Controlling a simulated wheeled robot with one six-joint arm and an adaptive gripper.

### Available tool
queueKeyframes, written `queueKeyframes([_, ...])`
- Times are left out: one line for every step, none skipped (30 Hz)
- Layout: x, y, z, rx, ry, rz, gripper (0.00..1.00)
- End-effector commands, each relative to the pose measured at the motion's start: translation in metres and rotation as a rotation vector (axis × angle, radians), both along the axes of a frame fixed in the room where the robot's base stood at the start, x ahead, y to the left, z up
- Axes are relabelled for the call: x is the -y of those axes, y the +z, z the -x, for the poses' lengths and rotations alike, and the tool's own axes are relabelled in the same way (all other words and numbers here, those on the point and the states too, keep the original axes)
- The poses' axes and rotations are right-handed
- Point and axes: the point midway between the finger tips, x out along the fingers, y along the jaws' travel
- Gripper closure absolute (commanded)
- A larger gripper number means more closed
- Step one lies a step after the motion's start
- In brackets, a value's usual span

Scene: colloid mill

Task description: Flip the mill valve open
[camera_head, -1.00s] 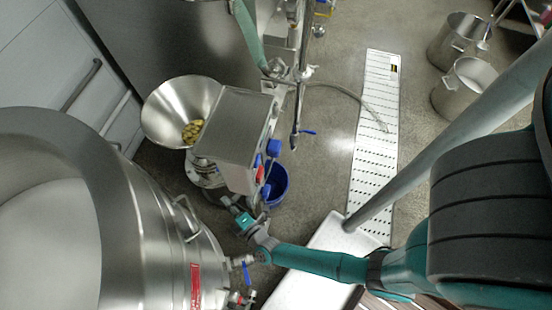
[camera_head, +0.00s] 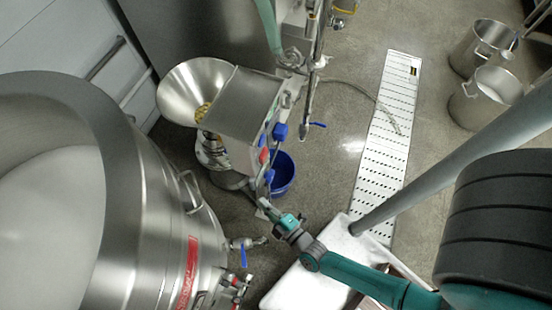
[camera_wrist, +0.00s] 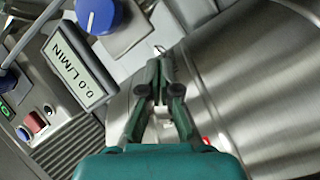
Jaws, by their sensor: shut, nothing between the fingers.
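The colloid mill (camera_head: 245,105) stands left of centre in the head view. It has a steel hopper (camera_head: 190,88) with yellowish pieces inside and blue and red controls on its right side. My gripper (camera_head: 264,208) is below the mill's controls and near the blue bucket. In the wrist view my gripper (camera_wrist: 158,75) is shut and empty, its tips in front of curved steel. A blue knob (camera_wrist: 98,14) and a display reading 0.0 L/MIN (camera_wrist: 76,72) lie to its left. I cannot tell which handle is the mill valve; no lever shows between the fingers.
A large steel tank (camera_head: 130,215) with a blue-handled valve (camera_head: 243,256) fills the left. A blue bucket (camera_head: 283,175) stands under the mill. A pipe with a blue handle (camera_head: 318,124) hangs right of the mill.

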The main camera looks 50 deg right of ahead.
Motion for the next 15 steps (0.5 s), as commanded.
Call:
queueKeyframes([0.002, 0.004, 0.006, -0.002, 0.001, -0.019, 1.00])
queueKeyframes([0.002, 0.006, 0.009, -0.004, 0.004, -0.030, 1.00])
queueKeyframes([0.002, 0.009, 0.013, -0.005, 0.007, -0.045, 1.00])
queueKeyframes([0.003, 0.011, 0.015, -0.006, 0.009, -0.056, 1.00])
queueKeyframes([0.003, 0.013, 0.018, -0.008, 0.010, -0.067, 1.00])
queueKeyframes([0.003, 0.015, 0.020, -0.009, 0.012, -0.078, 1.00])
queueKeyframes([0.003, 0.017, 0.022, -0.008, 0.013, -0.086, 1.00])
queueKeyframes([0.004, 0.018, 0.023, -0.009, 0.015, -0.092, 1.00])
queueKeyframes([0.004, 0.020, 0.025, -0.011, 0.016, -0.100, 1.00])
queueKeyframes([0.004, 0.021, 0.027, -0.011, 0.016, -0.106, 1.00])
queueKeyframes([0.004, 0.022, 0.028, -0.011, 0.017, -0.110, 1.00])
queueKeyframes([0.004, 0.023, 0.028, -0.012, 0.018, -0.114, 1.00])
queueKeyframes([0.004, 0.023, 0.029, -0.012, 0.018, -0.117, 1.00])
queueKeyframes([0.004, 0.024, 0.029, -0.012, 0.018, -0.119, 1.00])
queueKeyframes([0.004, 0.024, 0.029, -0.013, 0.019, -0.121, 1.00])
